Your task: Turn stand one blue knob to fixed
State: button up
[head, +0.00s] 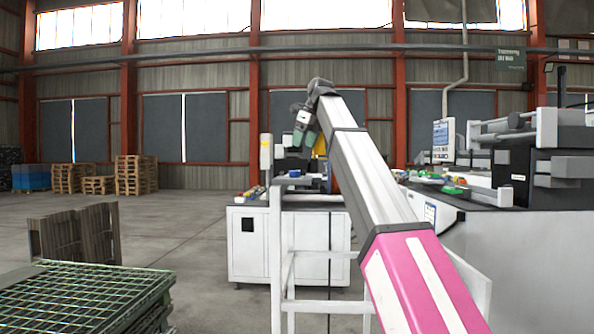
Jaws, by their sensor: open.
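My arm reaches up from the lower right and bends over at its far end. My gripper (296,140) hangs there, pointing down, small and far off, in front of a white machine cabinet (250,243). It is open, and I make out nothing held in it.
A green mesh crate (80,290) stands at the lower left, with brown slatted panels (75,235) behind it. A large machine with a grey-white body (520,260) fills the right. Wooden pallets (135,175) stand far left. Open floor (185,220) lies between the pallets and the cabinet.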

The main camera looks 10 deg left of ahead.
aim_at(295, 174)
jog(key=x, duration=1.1)
jog(key=shift+w, duration=0.2)
jog(key=c, duration=0.9)
